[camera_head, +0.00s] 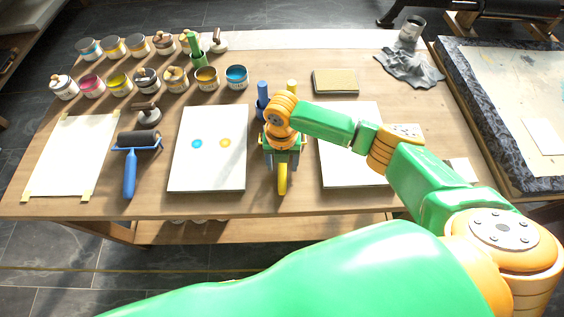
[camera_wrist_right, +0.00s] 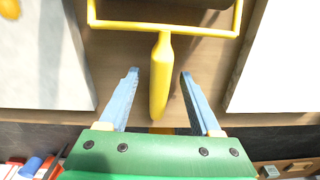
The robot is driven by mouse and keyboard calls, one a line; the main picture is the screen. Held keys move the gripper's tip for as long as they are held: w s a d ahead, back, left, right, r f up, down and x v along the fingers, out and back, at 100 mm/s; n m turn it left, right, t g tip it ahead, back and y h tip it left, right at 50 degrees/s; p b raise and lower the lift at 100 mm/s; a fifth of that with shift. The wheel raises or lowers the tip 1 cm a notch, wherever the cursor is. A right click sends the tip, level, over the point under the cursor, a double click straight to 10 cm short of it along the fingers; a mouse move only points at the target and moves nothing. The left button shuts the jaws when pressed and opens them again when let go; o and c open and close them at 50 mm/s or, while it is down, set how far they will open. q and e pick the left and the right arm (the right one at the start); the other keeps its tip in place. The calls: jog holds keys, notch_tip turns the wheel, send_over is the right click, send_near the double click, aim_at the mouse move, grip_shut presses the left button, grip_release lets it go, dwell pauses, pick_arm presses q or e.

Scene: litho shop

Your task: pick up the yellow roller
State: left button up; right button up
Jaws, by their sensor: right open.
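The yellow roller lies on the wooden table between two white sheets. In the head view its yellow handle (camera_head: 282,181) points toward the table's front edge, and my right gripper (camera_head: 282,158) and wrist hide most of the rest. In the right wrist view the roller's handle (camera_wrist_right: 160,85) and thin yellow frame show, with part of a dark drum at the top edge. My right gripper (camera_wrist_right: 159,74) is open above the table, one blue-grey finger on each side of the handle, with visible gaps on both sides. My left gripper is not in view.
A blue-handled roller (camera_head: 130,172) lies at left. A white sheet with blue and yellow dots (camera_head: 209,170) and another white sheet (camera_head: 345,180) flank my right gripper. Several ink cans stand at back left. A tan block (camera_head: 335,81) and grey cloth (camera_head: 408,68) lie behind.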

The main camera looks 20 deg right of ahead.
jog(key=shift+s+r, duration=0.1)
jog(key=shift+r, duration=0.05)
grip_shut()
